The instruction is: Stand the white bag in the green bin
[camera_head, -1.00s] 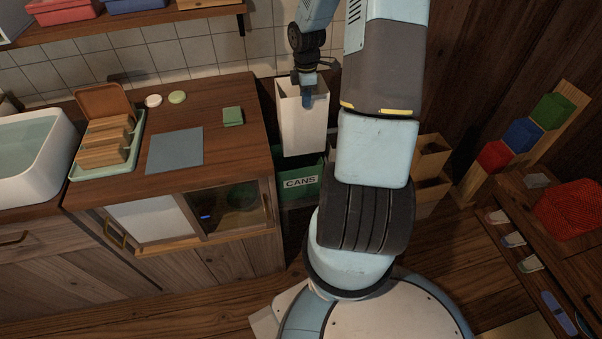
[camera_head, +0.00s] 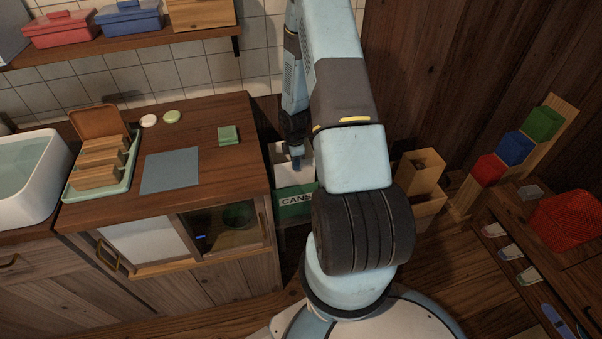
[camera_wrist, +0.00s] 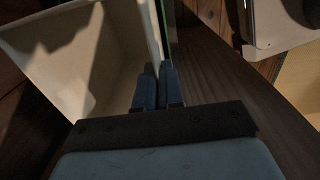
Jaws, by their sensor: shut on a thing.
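The white bag (camera_head: 307,172) is open-topped and roughly upright. My gripper (camera_head: 297,163) is shut on the bag's rim. In the wrist view the fingers (camera_wrist: 158,82) pinch one wall of the bag, and the pale inside of the bag (camera_wrist: 95,50) shows to their left. The green bin (camera_head: 296,204), marked CANS, stands beside the counter. The bag's lower part is hidden behind the bin's front wall. In the wrist view a green edge (camera_wrist: 168,18) runs close alongside the bag's wall. I cannot see whether the bag's base touches the bin floor.
The wooden counter (camera_head: 215,165) borders the bin on the left, with a tray, a blue-grey mat and a green block on top. Tan open boxes (camera_head: 425,200) stand right of my arm. A tiled wall (camera_head: 258,65) is behind, with a shelf (camera_head: 120,40) at upper left.

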